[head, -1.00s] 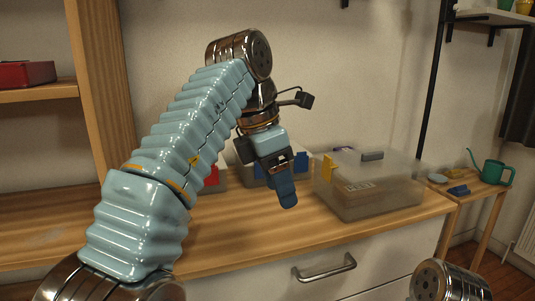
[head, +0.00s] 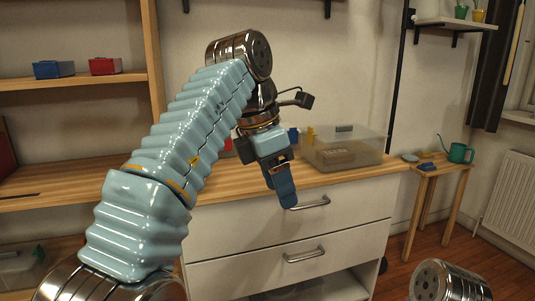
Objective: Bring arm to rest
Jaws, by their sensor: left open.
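My left arm comes in from the left, with pale blue ribbed sleeves and polished metal joints. It is bent at the top, so the left gripper (head: 284,190) hangs pointing down. The gripper has dark blue fingers, seen nearly edge-on, and is open with nothing visible between them. In the picture it overlaps the front of the counter and the top drawer, and it appears apart from both. A metal joint of my right arm shows at the bottom right; the right gripper is out of view.
A wooden counter (head: 350,178) with white drawers (head: 250,238) stands ahead. On it are a lidded translucent box (head: 345,155) and a partly hidden blue-clipped box. Shelving with a blue box (head: 54,69) and red box (head: 105,66) is left. A side table holds a green watering can (head: 459,153).

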